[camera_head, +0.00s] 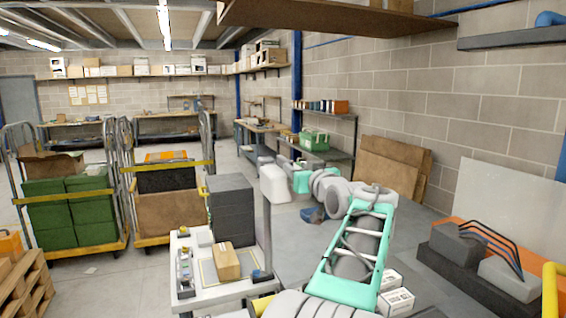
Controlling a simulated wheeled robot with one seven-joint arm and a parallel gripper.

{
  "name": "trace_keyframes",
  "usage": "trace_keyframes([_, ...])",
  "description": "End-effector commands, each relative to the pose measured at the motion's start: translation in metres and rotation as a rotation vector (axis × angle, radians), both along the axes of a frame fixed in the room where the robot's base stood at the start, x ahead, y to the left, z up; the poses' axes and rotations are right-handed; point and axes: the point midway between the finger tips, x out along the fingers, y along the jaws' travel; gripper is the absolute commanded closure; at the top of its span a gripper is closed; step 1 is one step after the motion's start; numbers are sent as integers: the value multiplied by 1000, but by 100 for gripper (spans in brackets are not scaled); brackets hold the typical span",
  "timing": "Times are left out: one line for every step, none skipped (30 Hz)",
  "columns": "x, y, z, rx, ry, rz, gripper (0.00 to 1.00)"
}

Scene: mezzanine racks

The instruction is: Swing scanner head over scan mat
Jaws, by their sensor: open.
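A white cart (184,301) stands at lower centre. The scan mat (209,272) lies on its top, pale with a thin border, and a small cardboard box (227,262) sits on it. A grey post (267,232) rises from the cart's right side out of a dark blue collar. A dark blue piece (312,215), which looks like the scanner head, shows right of the post, away from the mat. My gripper (272,182) is at my arm's far end, near the post's top. It is open; its fingers are hard to make out.
A stack of dark grey bins (232,208) stands behind the mat. Two roll cages (70,248) with green crates and cardboard stand left, a pallet (22,285) at lower left. White labelled boxes (396,301) lie right of my arm. Overhead shelf (330,18); open floor behind the cages.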

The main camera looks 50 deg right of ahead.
Motion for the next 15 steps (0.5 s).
trace_keyframes([5,0,4,-3,-2,4,60])
trace_keyframes([9,-2,5,-3,-2,6,60])
trace_keyframes([15,-4,6,-3,-1,8,60])
trace_keyframes([20,-6,6,-3,-1,9,60])
trace_keyframes([26,-8,7,-3,-1,10,60])
trace_keyframes([34,-12,8,-4,-1,12,60])
trace_keyframes([39,-15,8,-3,-2,11,60])
trace_keyframes([44,-18,9,-5,-2,12,60])
trace_keyframes([51,-21,8,-5,-2,12,60])
trace_keyframes([55,-24,8,-5,-2,11,60])
trace_keyframes([59,-27,8,-5,-1,11,60])
trace_keyframes([63,-29,8,-5,-1,11,60])
trace_keyframes([66,-31,7,-5,-1,11,60])
trace_keyframes([68,-32,7,-7,-2,10,60])
trace_keyframes([69,-33,7,-8,-2,9,60])
